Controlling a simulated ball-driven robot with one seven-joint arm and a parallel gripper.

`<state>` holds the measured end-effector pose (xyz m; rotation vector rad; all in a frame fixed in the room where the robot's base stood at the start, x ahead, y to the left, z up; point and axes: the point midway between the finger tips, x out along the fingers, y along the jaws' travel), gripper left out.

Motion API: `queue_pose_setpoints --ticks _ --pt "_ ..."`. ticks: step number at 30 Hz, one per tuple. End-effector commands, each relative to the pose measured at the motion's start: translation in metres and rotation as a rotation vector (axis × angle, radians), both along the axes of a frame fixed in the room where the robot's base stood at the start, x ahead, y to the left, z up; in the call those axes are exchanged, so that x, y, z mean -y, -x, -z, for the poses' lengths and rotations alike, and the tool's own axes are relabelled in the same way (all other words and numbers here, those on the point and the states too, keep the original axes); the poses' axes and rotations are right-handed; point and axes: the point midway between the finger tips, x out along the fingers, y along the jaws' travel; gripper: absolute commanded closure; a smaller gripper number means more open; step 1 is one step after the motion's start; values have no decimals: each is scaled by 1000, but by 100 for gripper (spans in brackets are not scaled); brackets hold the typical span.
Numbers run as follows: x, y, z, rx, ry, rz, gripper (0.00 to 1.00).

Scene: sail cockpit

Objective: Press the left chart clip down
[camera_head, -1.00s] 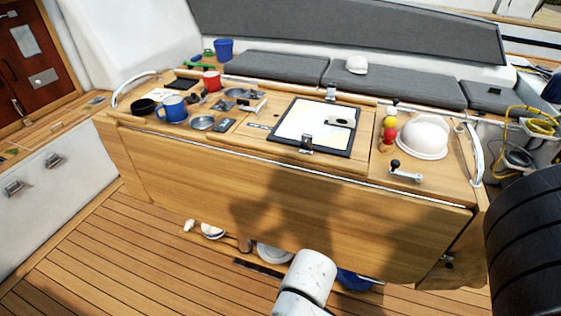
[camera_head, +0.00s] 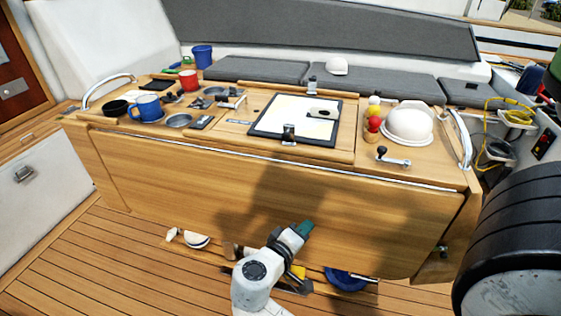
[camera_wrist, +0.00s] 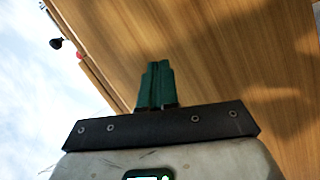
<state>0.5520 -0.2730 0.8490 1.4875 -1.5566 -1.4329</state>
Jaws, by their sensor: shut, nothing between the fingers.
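A dark-framed chart board (camera_head: 262,127) with a white chart (camera_head: 290,112) lies on the wooden table top. One dark clip (camera_head: 288,133) is at its near edge, and another clip (camera_head: 312,83) is at its far edge. The near clip is slightly further left in the picture; I cannot tell for sure which is the left one. Both seem to stand up, but they are small. My gripper (camera_head: 305,229) has green fingers, shut and empty, low in front of the table's hanging front leaf, well below the board. The wrist view shows the fingers (camera_wrist: 156,84) against wood, with no clip in sight.
The folded leaf (camera_head: 250,200) lies between my gripper and the board. Left are a blue mug (camera_head: 147,107) and several dishes. Curved rails edge both ends.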

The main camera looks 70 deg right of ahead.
Motion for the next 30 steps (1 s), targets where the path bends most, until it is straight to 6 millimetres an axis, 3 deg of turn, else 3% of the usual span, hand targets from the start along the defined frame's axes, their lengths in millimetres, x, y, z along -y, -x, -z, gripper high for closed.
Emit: queue_pose_setpoints --ticks 5,12,18,30 --pt "13 -31 -28 -120 388 3 100" --pt "4 -83 -50 -285 765 -77 100" --pt "-4 -105 -53 -352 889 -125 100" --pt "-4 -107 -55 -358 900 -130 100"
